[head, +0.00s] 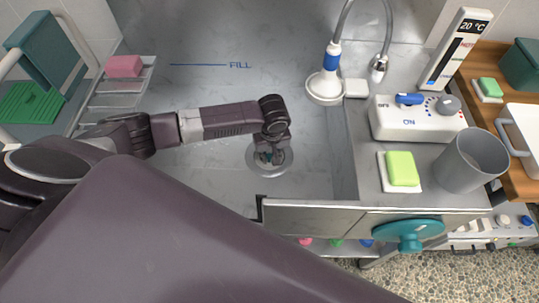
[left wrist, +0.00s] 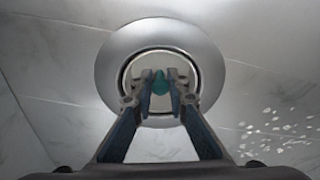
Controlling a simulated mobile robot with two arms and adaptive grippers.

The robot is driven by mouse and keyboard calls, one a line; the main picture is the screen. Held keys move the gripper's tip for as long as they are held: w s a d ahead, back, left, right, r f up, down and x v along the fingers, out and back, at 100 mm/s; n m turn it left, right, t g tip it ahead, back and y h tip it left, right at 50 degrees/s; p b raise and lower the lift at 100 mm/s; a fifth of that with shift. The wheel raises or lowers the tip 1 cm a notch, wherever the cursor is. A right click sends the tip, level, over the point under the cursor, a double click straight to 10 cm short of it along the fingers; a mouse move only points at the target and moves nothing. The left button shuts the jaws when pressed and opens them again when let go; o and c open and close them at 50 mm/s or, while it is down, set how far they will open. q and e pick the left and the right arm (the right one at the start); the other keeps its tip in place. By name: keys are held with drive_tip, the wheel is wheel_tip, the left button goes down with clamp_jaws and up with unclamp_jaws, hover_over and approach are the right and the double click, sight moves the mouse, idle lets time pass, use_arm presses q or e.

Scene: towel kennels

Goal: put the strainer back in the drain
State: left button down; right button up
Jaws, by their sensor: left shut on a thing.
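The drain is a round grey metal ring in the floor of the tub, in the middle of the head view (head: 268,175). It fills the upper middle of the left wrist view (left wrist: 108,62). My left gripper (head: 268,160) points down over it. In the left wrist view, its two fingers (left wrist: 160,92) are closed on the small teal knob of the strainer (left wrist: 160,83), centred over the drain opening. A pale disc shows around the knob inside the ring. I cannot tell whether the strainer is seated or slightly above. My right gripper is not in view.
The grey tub floor around the drain is clear. A shower head (head: 323,87) stands at the back, right of the drain. A control box (head: 415,120), green soap (head: 402,168) and grey cup (head: 472,160) sit on the right ledge. A rack with a pink block (head: 124,66) is left.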

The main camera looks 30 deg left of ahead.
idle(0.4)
use_arm(q)
drive_tip(key=shift+f+p, duration=0.2)
drive_tip(key=shift+p, duration=0.2)
drive_tip(key=c, duration=1.8)
unclamp_jaws()
drive_tip(key=shift+r, duration=0.25)
wheel_tip(320, 180, up, 11)
drive_tip(key=s+d, duration=0.1)
drive_tip(key=shift+s+r, duration=0.2)
drive_tip(key=shift+d, duration=0.1)
